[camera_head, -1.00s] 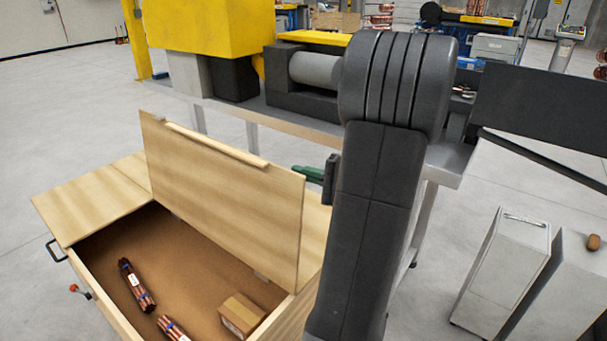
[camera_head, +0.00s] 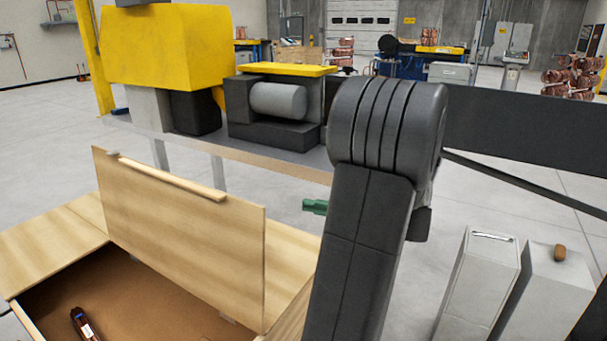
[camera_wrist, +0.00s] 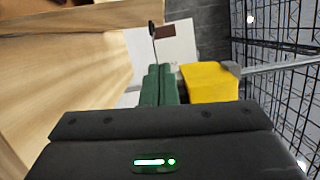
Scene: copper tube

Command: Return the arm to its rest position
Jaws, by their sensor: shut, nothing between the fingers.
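My gripper shows as green fingertips (camera_head: 314,206) poking out left of my dark arm in the head view, just right of the raised wooden lid and apart from it in the picture. In the wrist view its two green fingers (camera_wrist: 158,85) lie side by side, shut with nothing between them. My arm stands bent in the right middle of the head view and hides most of the wrist.
Behind is a bench with a yellow machine (camera_head: 170,45). Grey cabinets (camera_head: 478,275) stand at right. Pale floor lies between.

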